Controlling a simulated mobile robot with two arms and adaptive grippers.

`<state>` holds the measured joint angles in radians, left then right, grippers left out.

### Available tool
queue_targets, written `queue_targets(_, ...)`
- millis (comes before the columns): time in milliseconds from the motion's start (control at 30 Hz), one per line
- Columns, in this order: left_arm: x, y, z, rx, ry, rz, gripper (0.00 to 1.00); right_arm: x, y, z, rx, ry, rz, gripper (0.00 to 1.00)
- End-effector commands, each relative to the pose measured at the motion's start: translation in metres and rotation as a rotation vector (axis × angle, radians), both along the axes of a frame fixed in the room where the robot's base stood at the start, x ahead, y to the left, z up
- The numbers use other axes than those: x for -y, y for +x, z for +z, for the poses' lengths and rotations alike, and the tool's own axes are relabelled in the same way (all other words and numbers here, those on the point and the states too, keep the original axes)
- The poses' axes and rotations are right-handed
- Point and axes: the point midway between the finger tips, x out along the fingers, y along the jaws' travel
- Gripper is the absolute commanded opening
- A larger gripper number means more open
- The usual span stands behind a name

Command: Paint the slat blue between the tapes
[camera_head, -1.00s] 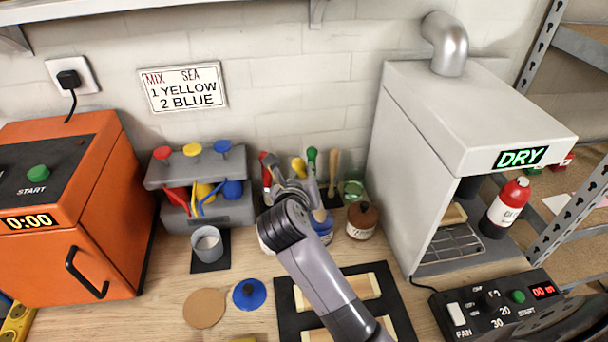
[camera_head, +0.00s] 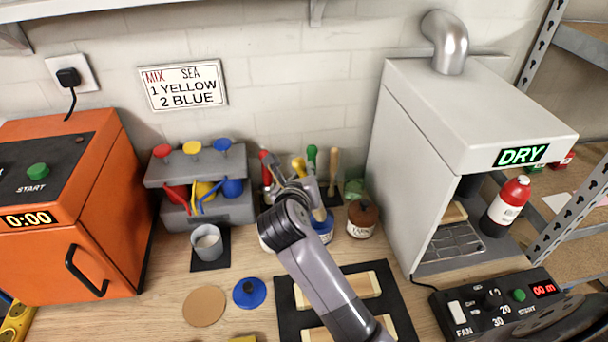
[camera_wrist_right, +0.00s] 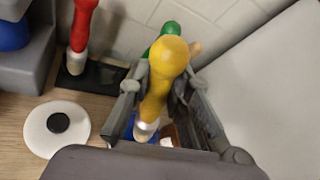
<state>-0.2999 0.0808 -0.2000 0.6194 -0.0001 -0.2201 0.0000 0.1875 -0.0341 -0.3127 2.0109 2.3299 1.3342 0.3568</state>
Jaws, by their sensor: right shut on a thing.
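My right gripper (camera_head: 308,188) is shut on a yellow-handled brush (camera_wrist_right: 165,70), whose handle also shows in the head view (camera_head: 299,166). The brush is upright at the tool row; its bristles are hidden. A blue jar (camera_head: 322,228) is just below the gripper, partly covered by my arm. Pale wooden pieces (camera_head: 368,284) lie on a black mat (camera_head: 381,268) in front; my arm covers part of them, and I cannot make out tapes. Another pale wooden piece (camera_head: 454,213) is inside the drying box. My left gripper is out of view.
A red-handled brush (camera_wrist_right: 82,25) and a green-handled one (camera_head: 312,156) stand close to the gripper. A brown bottle (camera_head: 362,219) is to its right, and the grey drying box (camera_head: 400,170) beyond. A grey cup (camera_head: 207,243) and blue lid (camera_head: 249,293) are left.

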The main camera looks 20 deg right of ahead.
Motion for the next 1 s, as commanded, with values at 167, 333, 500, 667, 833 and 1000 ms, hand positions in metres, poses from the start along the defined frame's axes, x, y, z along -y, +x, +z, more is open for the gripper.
queue_targets(167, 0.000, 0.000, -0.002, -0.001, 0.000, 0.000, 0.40, 0.000, 0.000, -0.003, 0.000, 0.000, 0.000, 0.00)
queue_targets(333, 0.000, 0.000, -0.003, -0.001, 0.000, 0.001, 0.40, 0.000, 0.000, -0.005, 0.000, 0.000, 0.000, 0.00)
queue_targets(500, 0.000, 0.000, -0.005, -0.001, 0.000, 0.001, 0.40, 0.000, 0.000, -0.007, 0.000, 0.000, 0.000, 0.00)
queue_targets(667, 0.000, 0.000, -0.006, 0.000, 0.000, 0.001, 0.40, 0.000, 0.000, -0.009, 0.000, 0.000, 0.000, 0.00)
queue_targets(833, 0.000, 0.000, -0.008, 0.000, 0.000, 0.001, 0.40, 0.000, 0.000, -0.011, 0.000, 0.000, 0.000, 0.00)
queue_targets(1000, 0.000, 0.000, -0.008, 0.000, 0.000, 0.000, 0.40, 0.000, 0.000, -0.011, 0.000, 0.000, 0.000, 0.00)
